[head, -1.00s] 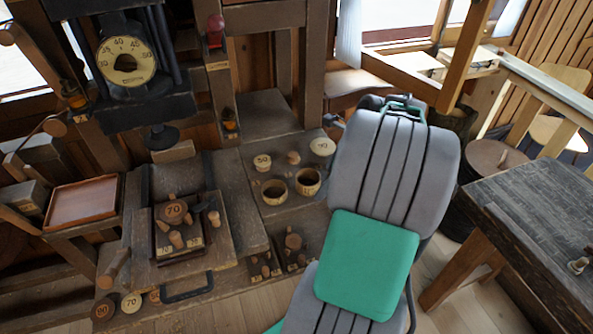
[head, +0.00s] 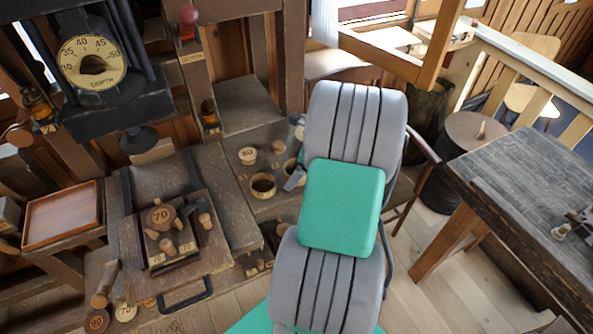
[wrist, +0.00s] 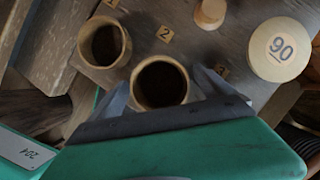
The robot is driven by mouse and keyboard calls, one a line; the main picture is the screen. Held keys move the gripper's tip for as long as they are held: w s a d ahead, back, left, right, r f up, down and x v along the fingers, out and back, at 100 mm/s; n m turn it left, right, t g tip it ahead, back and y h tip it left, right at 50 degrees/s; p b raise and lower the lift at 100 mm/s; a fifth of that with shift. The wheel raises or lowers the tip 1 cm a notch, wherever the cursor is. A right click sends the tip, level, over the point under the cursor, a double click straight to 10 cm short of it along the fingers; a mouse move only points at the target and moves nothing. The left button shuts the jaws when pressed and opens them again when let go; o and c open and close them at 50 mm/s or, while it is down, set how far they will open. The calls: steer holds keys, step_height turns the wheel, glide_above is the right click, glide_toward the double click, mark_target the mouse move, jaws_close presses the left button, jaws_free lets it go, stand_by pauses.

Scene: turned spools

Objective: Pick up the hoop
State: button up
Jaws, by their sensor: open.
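Two tan, hollow round pieces with dark insides, like hoops, stand on the wooden step. The left hoop-like piece (head: 263,186) is clear of my gripper; it also shows in the wrist view (wrist: 84,50). The right one (head: 289,166) is partly hidden by my gripper (head: 294,181). In the wrist view this piece (wrist: 160,106) lies between the two fingertips (wrist: 163,86), with a gap to the right finger. My gripper is open. I cannot tell whether the left finger touches its rim.
A disc marked 50 (head: 247,155) is behind the left piece. A grey-topped table (head: 535,185) is right.

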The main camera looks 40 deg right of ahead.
steer(key=shift+c, duration=0.3)
steer(key=c, duration=1.3)
